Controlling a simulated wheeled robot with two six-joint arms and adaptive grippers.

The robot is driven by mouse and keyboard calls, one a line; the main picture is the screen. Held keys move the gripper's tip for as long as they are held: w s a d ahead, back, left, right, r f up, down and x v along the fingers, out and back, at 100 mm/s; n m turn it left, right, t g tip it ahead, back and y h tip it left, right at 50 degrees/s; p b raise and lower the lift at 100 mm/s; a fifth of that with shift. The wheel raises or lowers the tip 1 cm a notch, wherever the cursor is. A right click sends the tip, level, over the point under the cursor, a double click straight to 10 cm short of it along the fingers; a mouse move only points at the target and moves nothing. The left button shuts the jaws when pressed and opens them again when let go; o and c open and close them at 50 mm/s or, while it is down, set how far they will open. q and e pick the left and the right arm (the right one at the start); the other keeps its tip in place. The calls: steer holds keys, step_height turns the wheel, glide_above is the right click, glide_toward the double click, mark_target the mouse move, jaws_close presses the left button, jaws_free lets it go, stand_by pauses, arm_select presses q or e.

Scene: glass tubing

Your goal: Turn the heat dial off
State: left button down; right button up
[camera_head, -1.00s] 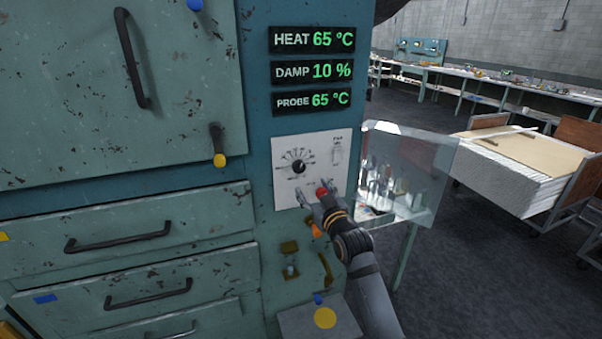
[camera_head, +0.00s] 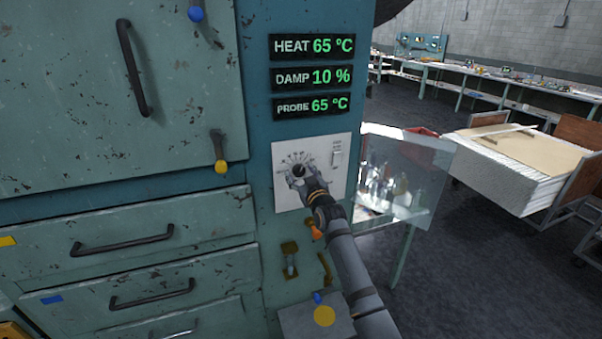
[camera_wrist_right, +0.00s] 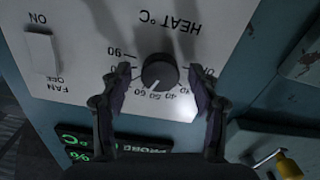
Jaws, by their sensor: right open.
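The heat dial (camera_head: 299,170) is a black round knob with a pale pointer line on a white panel (camera_head: 338,187). In the right wrist view the heat dial (camera_wrist_right: 160,72) shows upside down, with numbers around it and its pointer near the 50 and 60 marks. My right gripper (camera_head: 300,178) is at the dial. In the wrist view its two open fingers (camera_wrist_right: 157,90) stand on either side of the knob, with a gap visible on both sides. The heat display (camera_head: 312,45) reads 65 °C. My left gripper is not in view.
A fan switch (camera_head: 337,159) sits at the panel's upper right; it also shows in the wrist view (camera_wrist_right: 42,53). Damp (camera_head: 311,76) and probe (camera_head: 311,105) displays read 10 % and 65 °C. A clear open panel (camera_head: 408,175) stands right of the cabinet.

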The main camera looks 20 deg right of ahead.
steer(key=shift+c, duration=0.3)
steer(key=c, duration=1.1)
